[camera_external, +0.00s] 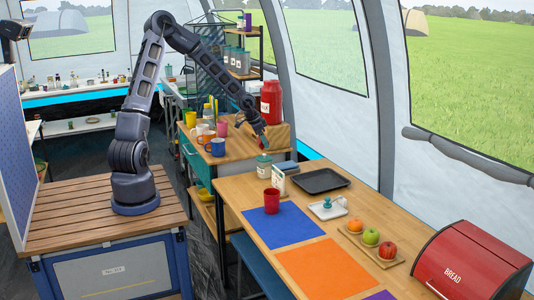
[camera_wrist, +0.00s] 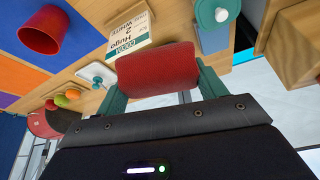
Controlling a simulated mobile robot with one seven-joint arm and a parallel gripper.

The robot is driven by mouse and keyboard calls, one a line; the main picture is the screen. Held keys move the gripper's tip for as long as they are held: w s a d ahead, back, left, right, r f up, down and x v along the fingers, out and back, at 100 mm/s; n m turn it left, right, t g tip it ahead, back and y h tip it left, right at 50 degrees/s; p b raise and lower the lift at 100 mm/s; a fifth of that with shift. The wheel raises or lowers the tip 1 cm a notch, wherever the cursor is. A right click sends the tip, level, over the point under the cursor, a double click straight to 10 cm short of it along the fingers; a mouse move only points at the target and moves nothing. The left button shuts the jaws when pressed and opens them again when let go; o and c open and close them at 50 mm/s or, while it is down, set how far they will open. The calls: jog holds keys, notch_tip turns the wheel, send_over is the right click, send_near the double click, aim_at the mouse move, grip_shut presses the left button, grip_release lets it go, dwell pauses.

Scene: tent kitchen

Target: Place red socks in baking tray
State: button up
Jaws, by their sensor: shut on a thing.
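The red socks (camera_wrist: 157,70) are a rolled red bundle held crosswise between the green fingers of my gripper (camera_wrist: 160,85) in the wrist view. In the external view my gripper (camera_external: 261,134) is shut on the socks (camera_external: 263,143), in the air above the near edge of the back counter, close to the far end of the wooden table. The baking tray (camera_external: 322,180) is black, flat and empty. It lies on the table to the right of and lower than my gripper. I cannot make out the tray in the wrist view.
A white butter dish (camera_external: 328,208) and a fruit board (camera_external: 369,254) lie in front. Mugs and a red canister (camera_external: 271,102) stand behind.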

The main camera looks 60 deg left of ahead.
jog(key=w+d, duration=0.3)
jog(key=w, duration=0.8)
jog(key=m, duration=0.2)
send_over(318, 184)
jog(key=s, duration=0.2)
jog(key=shift+h, duration=0.3)
jog(key=f, duration=2)
jog(key=shift+w+a+f, duration=0.1)
jog(key=shift+w+a, duration=0.05)
jog(key=shift+w, duration=0.1)
jog(key=shift+f, duration=0.1)
jog(key=o, duration=0.9)
jog(key=shift+o, duration=0.2)
